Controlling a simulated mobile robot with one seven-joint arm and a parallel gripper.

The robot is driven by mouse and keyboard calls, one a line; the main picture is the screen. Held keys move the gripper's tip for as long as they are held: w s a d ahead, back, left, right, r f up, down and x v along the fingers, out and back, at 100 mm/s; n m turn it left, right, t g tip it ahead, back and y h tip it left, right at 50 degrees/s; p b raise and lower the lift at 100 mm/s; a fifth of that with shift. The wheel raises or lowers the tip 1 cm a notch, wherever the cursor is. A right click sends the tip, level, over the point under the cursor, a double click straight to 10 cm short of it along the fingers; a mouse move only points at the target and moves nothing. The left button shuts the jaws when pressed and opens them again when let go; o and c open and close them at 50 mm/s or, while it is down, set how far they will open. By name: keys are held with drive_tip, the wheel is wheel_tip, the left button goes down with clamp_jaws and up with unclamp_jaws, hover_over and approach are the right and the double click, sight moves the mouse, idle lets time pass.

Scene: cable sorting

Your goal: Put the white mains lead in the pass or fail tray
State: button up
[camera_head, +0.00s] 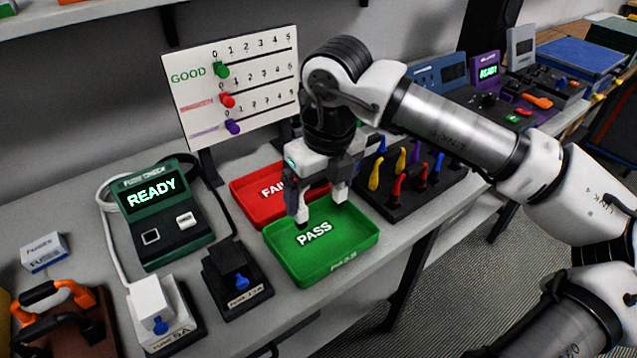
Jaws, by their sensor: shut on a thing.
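A white plug (155,301) stands upright on a base labelled FUSE 5A at the front left. A white lead (108,232) loops from behind the green tester down towards it. The green PASS tray (358,236) looks empty. The red FAIL tray (250,205) lies behind it, partly hidden by my gripper. My gripper (319,212) points down over the place where the two trays meet. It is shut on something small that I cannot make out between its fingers.
The green tester (165,225) shows READY. A black plug (230,263) stands on another fuse base beside the white one. A scoreboard with pegs (232,85) stands behind the trays. A rack of coloured tools (410,205) is close on the right.

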wheel_tip(320, 180, down, 4)
drive_tip(key=shift+f+b, duration=0.1)
drive_tip(key=shift+b, duration=0.9)
drive_tip(key=shift+f+b, duration=0.4)
drive_tip(key=shift+b, duration=0.2)
drive_tip(key=shift+b, duration=0.7)
drive_tip(key=shift+f+b, duration=0.85)
drive_tip(key=shift+b, duration=0.75)
idle(1.1)
idle(0.4)
drive_tip(key=o, duration=0.8)
drive_tip(key=shift+r, duration=0.15)
